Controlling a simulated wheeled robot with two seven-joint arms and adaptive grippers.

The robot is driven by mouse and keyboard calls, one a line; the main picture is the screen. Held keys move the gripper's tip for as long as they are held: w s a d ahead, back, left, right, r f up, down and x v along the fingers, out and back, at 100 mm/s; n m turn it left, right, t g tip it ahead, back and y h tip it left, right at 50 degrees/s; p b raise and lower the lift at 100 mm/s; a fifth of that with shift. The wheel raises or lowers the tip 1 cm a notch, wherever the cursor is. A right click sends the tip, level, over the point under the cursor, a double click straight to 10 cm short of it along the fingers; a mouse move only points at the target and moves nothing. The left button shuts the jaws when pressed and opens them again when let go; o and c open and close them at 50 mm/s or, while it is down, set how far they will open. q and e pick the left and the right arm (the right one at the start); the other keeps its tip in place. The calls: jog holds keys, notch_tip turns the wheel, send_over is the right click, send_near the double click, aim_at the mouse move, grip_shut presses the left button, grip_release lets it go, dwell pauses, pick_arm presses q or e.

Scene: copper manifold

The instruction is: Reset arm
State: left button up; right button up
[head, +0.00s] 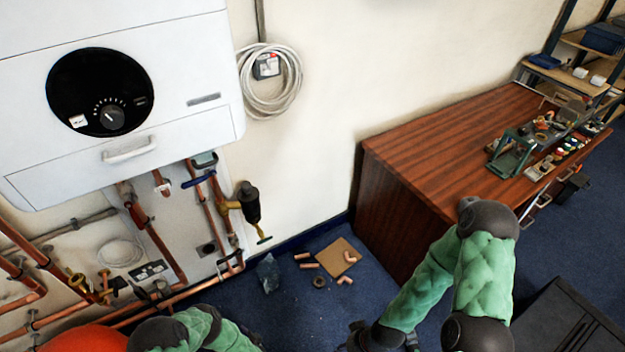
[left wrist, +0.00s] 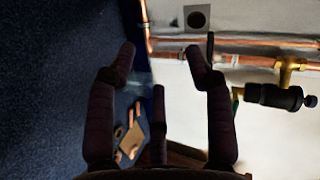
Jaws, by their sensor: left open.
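My left gripper (left wrist: 163,62) is open in the left wrist view, with dark fingers spread apart and nothing between them. Copper pipes and the wall lie beyond its fingers. In the head view, part of my green left arm shows at the bottom left, and its gripper is not clear there. My green right arm comes down at the lower right. Its dark end, my right gripper (head: 372,340), is cut by the bottom edge, and its fingers cannot be made out.
A white boiler (head: 120,90) hangs on the wall above copper pipes (head: 205,215) and a dark valve (head: 250,203). Copper fittings (head: 345,281) and a cardboard piece (head: 338,255) lie on the blue floor. A wooden desk (head: 440,145) with tools stands at right, beside a black case (head: 565,320).

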pick_arm(q)
jog(key=w+d+r+n+g+h+p, duration=0.25)
jog(key=w+d+r+n+h, duration=0.2)
jog(key=d+r+h, duration=0.55)
jog(key=s+d+r+n+g+h, duration=0.1)
jog(key=s+d+r+n+g, duration=0.1)
jog(key=s, duration=0.5)
jog(key=s+d+r+n+g+h, duration=0.2)
jog(key=s+d+r+g, duration=0.2)
jog(key=r, duration=0.5)
jog(key=s+d, duration=0.2)
jog(key=s, duration=0.1)
jog(key=shift+s+r, duration=0.15)
jog(key=shift+s, duration=0.1)
